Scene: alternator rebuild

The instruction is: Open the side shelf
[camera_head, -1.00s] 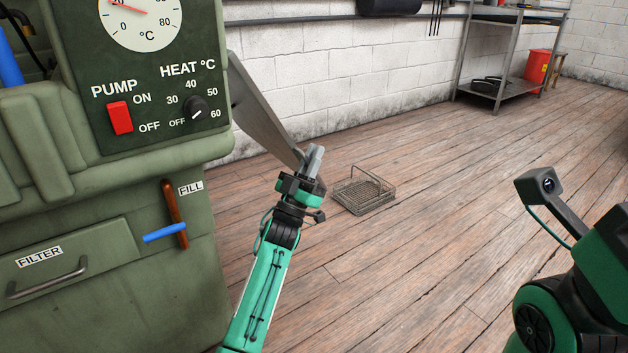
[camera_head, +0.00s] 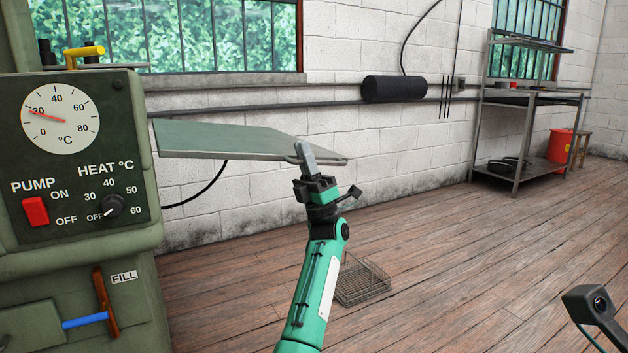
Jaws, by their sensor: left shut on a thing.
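The side shelf (camera_head: 225,138) is a flat grey-green panel on the right side of the green machine (camera_head: 140,185). It stands out roughly level from the machine, its top face showing. My left gripper (camera_head: 305,160) is shut on the shelf's outer edge near its front corner. The fingers hide a small part of that edge. My right arm shows only in part at the lower right corner, and its gripper fingers are out of view.
A wire basket (camera_head: 362,283) lies on the wooden floor behind my left arm. A metal rack (camera_head: 517,130) and red bucket (camera_head: 560,146) stand far right.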

